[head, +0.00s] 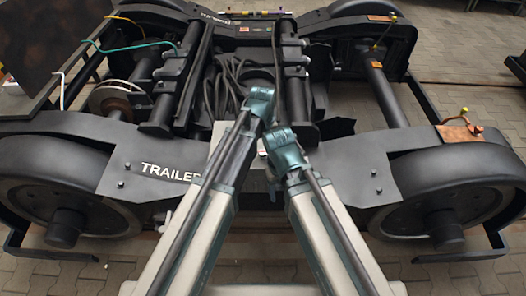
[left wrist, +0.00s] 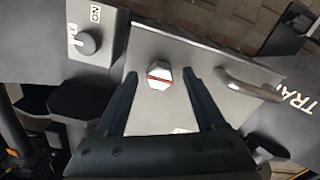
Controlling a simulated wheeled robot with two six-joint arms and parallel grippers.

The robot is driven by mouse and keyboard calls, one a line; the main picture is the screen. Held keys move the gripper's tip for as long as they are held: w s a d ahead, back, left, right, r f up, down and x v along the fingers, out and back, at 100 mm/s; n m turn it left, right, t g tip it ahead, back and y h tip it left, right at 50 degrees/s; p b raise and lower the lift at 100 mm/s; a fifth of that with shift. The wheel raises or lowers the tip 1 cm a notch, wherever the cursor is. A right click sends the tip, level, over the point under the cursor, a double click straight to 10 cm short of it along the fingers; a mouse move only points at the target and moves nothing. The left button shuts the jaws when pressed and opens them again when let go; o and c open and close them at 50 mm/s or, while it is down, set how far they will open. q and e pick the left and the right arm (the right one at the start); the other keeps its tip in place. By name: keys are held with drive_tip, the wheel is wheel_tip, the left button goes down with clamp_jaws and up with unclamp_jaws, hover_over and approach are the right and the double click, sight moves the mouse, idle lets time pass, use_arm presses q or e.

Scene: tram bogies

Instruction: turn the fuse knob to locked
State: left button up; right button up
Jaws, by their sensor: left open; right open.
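A faceted silver knob (left wrist: 158,77) with a red and white stripe across its face sits on a grey panel (left wrist: 160,115) in the left wrist view. It looks like the fuse knob; its stripe lies nearly level in the picture. My left gripper (left wrist: 160,75) is open, one fingertip on each side of the knob; contact cannot be told. In the head view my left gripper (head: 262,106) is over the middle of the bogie, and my right gripper (head: 282,142) is just below and right of it. My arms hide the knob there.
A round grey switch (left wrist: 86,42) with ON lettering sits left of the knob in the left wrist view. A metal handle (left wrist: 248,90) stands to its right. The bogie frame (head: 130,150) carries TRAILER lettering. Black cables (head: 235,85) lie behind my grippers.

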use_arm(q)
drive_tip(key=shift+c, duration=0.2)
clamp_jaws()
drive_tip(key=shift+m, duration=0.3)
drive_tip(key=m, duration=0.3)
drive_tip(key=shift+m, duration=0.3)
drive_tip(key=m, duration=0.4)
drive_tip(key=shift+m, duration=0.3)
drive_tip(key=m, duration=0.4)
drive_tip(key=shift+m, duration=2.8)
